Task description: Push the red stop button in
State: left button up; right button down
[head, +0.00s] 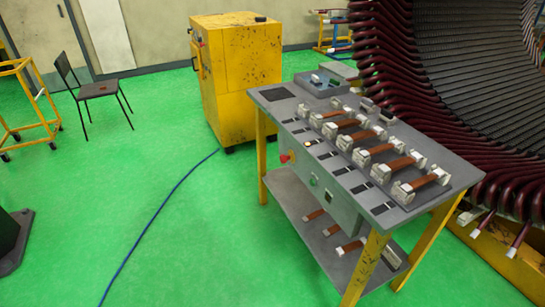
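The red stop button (286,158) sits at the left end of the grey control box (328,190), which hangs under the front edge of the workbench. It is small in the head view and faces the open floor. A green button (314,181) is farther right on the same box. I cannot tell how far in the red button stands. Neither of my grippers shows in the head view.
The workbench (270,95) has yellow legs and carries several brown-and-white coil pieces. A yellow cabinet (240,70) stands behind it. The large stator (450,60) is at the right. A blue cable (160,208) crosses otherwise clear green floor. A chair (98,90) stands back left.

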aim_at(284, 158)
jog(key=i+j+z, duration=0.1)
jog(key=i+j, duration=0.35)
jog(key=j, duration=0.2)
jog(key=i+j+z, duration=0.15)
jog(key=j, duration=0.2)
jog(key=i+j, duration=0.25)
jog(key=i+j+z, duration=0.15)
jog(key=j, duration=0.3)
jog(key=i, duration=0.05)
